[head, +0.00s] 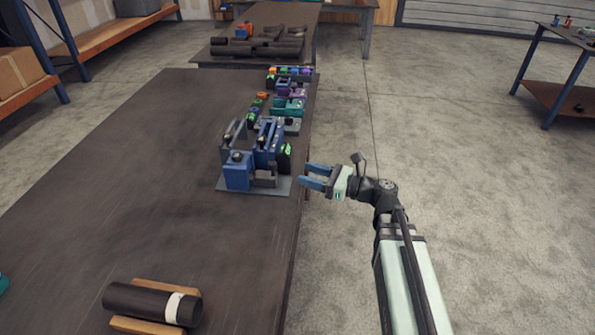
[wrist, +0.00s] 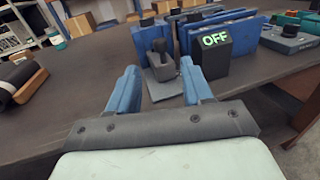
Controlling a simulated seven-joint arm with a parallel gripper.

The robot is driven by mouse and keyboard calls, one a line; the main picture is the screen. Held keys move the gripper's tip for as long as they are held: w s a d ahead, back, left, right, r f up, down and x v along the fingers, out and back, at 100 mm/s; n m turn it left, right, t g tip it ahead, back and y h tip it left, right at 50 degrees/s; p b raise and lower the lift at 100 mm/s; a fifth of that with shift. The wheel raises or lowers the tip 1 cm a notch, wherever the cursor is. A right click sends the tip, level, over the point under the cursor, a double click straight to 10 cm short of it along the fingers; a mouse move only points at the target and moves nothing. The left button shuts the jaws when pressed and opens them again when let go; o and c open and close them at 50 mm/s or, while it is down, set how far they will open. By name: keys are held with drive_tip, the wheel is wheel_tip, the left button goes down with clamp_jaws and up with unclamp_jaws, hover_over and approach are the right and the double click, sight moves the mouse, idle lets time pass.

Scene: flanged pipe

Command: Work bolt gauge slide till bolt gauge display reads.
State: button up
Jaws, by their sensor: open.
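The bolt gauge (head: 238,170) is a blue and grey device on a flat grey base plate on the dark table. Its display (wrist: 215,39) is a dark block that reads OFF in green in the wrist view. A grey block with a dark upright knob (wrist: 160,62), perhaps the slide, stands left of the display. My gripper (head: 306,176) is open and empty, just right of the device at the table's right edge in the head view. In the wrist view its two blue fingers (wrist: 160,88) point toward the block and display, apart from both.
Other devices, including a teal one (head: 288,107), stand in a row behind along the table's right edge. A dark pipe with a white band (head: 150,302) rests on wooden supports at the front left. The table's left middle is clear.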

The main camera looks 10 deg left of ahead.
drive_tip(key=shift+v, duration=1.05)
drive_tip(key=s+d+f+n+g+h, duration=0.25)
drive_tip(key=d+f+n+h, duration=0.2)
drive_tip(key=f+n, duration=0.4)
drive_tip(key=s+d+f+n+g+h, duration=0.1)
drive_tip(key=s+d+f+n+h, duration=0.35)
drive_tip(key=f, duration=0.75)
drive_tip(key=s+d+f+n+g+h, duration=0.1)
drive_tip(key=s+d+f+n+h, duration=0.1)
drive_tip(key=d+f+n+h, duration=0.45)
drive_tip(key=s+d+f+g+h, duration=0.1)
drive_tip(key=s+d+f+g, duration=0.1)
drive_tip(key=s+f, duration=1)
drive_tip(key=s+d+f+n+g+h, duration=0.1)
drive_tip(key=s+f+g, duration=0.4)
drive_tip(key=s+f, duration=0.7)
drive_tip(key=s+d, duration=0.1)
drive_tip(key=s, duration=0.4)
drive_tip(key=shift+s+d+f, duration=0.15)
drive_tip(key=shift+s+d, duration=0.05)
drive_tip(key=shift+d, duration=0.05)
drive_tip(key=shift+o, duration=0.5)
drive_tip(key=shift+n, duration=0.25)
